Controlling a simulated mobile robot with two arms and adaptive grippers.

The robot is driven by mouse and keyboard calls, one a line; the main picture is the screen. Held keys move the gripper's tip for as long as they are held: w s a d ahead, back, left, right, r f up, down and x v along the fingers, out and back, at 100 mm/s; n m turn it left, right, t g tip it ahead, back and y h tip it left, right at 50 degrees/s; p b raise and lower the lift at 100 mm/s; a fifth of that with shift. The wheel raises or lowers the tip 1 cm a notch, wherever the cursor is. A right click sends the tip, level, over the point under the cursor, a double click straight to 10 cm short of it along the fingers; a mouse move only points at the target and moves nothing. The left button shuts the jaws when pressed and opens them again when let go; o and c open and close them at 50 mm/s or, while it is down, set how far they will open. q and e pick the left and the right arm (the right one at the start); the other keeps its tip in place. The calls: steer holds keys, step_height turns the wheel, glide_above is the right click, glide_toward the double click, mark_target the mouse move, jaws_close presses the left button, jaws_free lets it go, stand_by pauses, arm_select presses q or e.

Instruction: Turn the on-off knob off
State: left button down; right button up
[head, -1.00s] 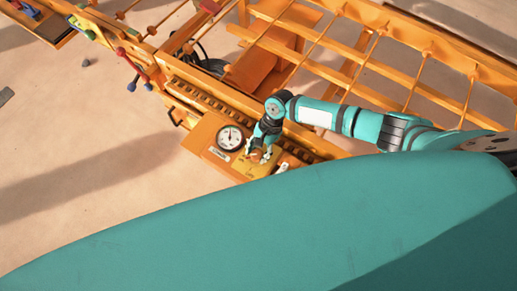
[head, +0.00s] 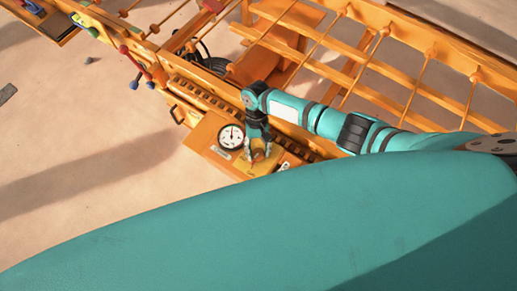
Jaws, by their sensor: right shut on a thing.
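The orange control panel (head: 205,137) of the block press sits at the middle of the head view, with a round white gauge (head: 231,137) on it. My right gripper (head: 258,156) points down at the panel just right of the gauge. It is shut on a small orange knob (head: 259,155), most of which its fingers hide. Which way the knob is turned cannot be made out. My left gripper is not in view.
The press's orange frame with bars and rods (head: 375,50) fills the upper right. Levers with red, blue and green knobs (head: 135,65) stand at the upper left. My own teal body covers the lower part. Bare sandy ground (head: 70,150) lies to the left.

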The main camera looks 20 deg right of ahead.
steer(key=shift+n+h, duration=0.3)
steer(key=shift+n, duration=0.4)
steer(key=o, duration=1.2)
steer(key=shift+c, duration=0.2)
steer(key=shift+r, duration=0.1)
steer(key=v, duration=1.2)
steer(key=shift+a, duration=0.1)
